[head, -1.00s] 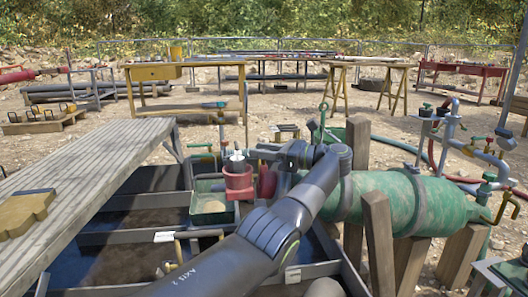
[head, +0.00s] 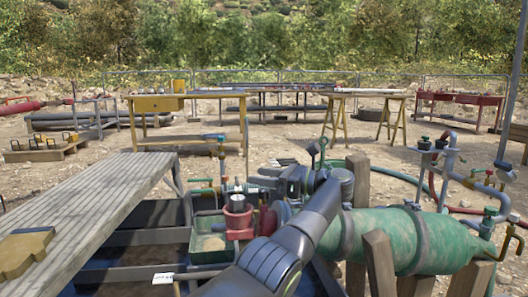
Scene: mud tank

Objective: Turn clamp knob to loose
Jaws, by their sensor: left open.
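My left arm reaches in from the bottom, and its dark left gripper (head: 261,176) points left with its jaws open and empty. It is above and just right of a red pot-like fitting (head: 238,218) with a white cylinder (head: 238,201) on top. A dark red round part (head: 269,219) sits beside the fitting, partly behind my arm. I cannot tell which part is the clamp knob; it may be hidden by my arm or too small to make out. My right gripper is not in view.
A green cylindrical tank (head: 390,238) lies at the right between wooden posts (head: 379,262). A plank bench (head: 95,205) fills the left. A green tray (head: 209,243) sits left of the red fitting. Pipes with valves (head: 446,160) rise at the right. Work tables stand farther back.

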